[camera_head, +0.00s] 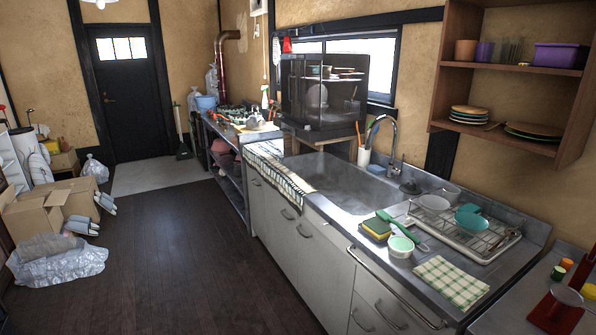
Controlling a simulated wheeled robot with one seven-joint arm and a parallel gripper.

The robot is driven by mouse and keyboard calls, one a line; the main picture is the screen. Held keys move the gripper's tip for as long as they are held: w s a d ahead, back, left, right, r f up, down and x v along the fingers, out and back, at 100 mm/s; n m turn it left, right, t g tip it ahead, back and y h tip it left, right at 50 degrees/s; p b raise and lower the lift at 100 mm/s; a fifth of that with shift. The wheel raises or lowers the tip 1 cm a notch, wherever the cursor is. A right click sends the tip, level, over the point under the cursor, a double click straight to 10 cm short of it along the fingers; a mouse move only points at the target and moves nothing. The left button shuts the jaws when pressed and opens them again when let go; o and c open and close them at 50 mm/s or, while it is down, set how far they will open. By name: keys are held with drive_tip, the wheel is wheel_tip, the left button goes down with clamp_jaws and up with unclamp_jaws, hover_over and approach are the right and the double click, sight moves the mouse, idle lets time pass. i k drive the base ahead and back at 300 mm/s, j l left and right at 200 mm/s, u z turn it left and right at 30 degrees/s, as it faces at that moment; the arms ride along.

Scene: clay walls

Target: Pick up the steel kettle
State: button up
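I cannot make out a steel kettle for certain. A small pale rounded object (255,122) stands on the far counter, beyond the sink; it is too small to tell whether it is the kettle. A small dark object (409,186) sits behind the sink near the tap, also unclear. My gripper and arm are not in view.
The steel sink (345,182) and dish rack (465,225) fill the near counter. A checked cloth (452,281) lies at its front. Cardboard boxes (35,216) and plastic bags (60,262) stand at left. The dark wooden floor (190,265) between is clear.

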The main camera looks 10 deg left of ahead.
sight(259, 124)
drive_tip(key=i+j+u, duration=0.3)
drive_tip(key=i, duration=0.3)
drive_tip(key=i+j+u, duration=0.3)
drive_tip(key=i, duration=0.3)
drive_tip(key=i+l+u, duration=0.1)
drive_tip(key=i+u, duration=0.15)
drive_tip(key=i, duration=2.3)
drive_tip(key=i+j+z, duration=0.2)
drive_tip(key=i, duration=0.25)
drive_tip(key=i+z, duration=0.2)
drive_tip(key=i, duration=0.3)
drive_tip(key=i+j+z, duration=0.25)
drive_tip(key=i, duration=0.15)
